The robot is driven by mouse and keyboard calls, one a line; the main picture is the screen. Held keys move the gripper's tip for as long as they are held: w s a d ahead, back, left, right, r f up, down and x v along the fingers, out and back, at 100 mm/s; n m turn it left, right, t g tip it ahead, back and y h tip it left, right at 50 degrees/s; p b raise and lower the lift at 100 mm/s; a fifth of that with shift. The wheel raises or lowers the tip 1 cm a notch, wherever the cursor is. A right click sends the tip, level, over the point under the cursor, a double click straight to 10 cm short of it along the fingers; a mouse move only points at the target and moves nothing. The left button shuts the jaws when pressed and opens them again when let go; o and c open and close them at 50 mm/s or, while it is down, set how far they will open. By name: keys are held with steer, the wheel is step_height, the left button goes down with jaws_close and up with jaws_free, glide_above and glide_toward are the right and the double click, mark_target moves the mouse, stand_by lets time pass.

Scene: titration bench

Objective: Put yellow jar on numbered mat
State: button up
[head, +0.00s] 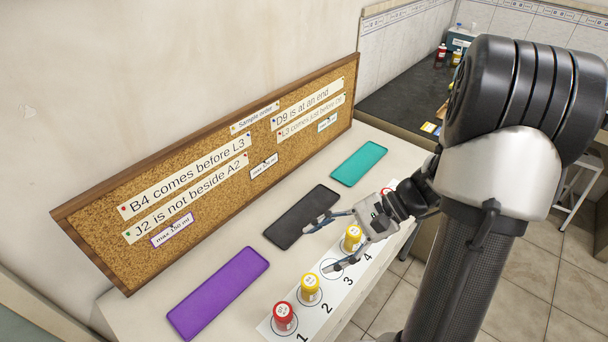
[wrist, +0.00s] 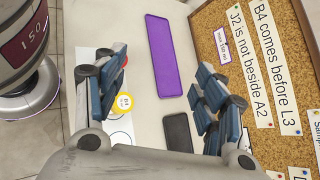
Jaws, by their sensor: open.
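The white numbered mat (head: 321,318) lies along the table's front edge with circles marked 1 to 4 visible. A yellow jar (head: 310,288) stands upright at circle 2. Another yellow jar (head: 352,238) stands at circle 4, close to my gripper. Circle 3 between them looks empty, partly covered by a finger. My gripper (head: 321,246) is open and empty, its fingers spread above the mat and the dark pad. I cannot tell whether my gripper touches the circle 4 jar.
A red jar (head: 284,318) stands at circle 1. Another red object (head: 387,191) shows partly behind my gripper. Purple (head: 219,291), dark (head: 300,214) and teal (head: 359,163) pads lie empty. A cork board (head: 210,180) with order notes stands behind. A dark bench (head: 400,95) is at the back.

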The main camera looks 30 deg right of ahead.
steer(key=d+f+m+t, duration=0.8)
steer(key=d+f, duration=0.1)
steer(key=d, duration=0.2)
steer(key=m+t+h, duration=0.7)
steer(key=m, duration=0.3)
glide_toward(354, 230)
steer(key=w, duration=0.1)
steer(key=w+a+b, duration=0.1)
steer(key=w, duration=0.1)
steer(key=w+b, duration=0.1)
steer(key=shift+w+a+f, duration=0.15)
steer(key=shift+a+f, duration=0.2)
steer(key=shift+a, duration=0.05)
steer(key=shift+d+b+x, duration=0.15)
steer(key=shift+b+x, duration=0.35)
steer(key=shift+x, duration=0.85)
steer(key=shift+d+b+x, duration=0.2)
steer(key=shift+b+x, duration=0.25)
steer(key=shift+x, duration=0.95)
steer(key=c, duration=1.3)
steer(key=shift+o, duration=0.2)
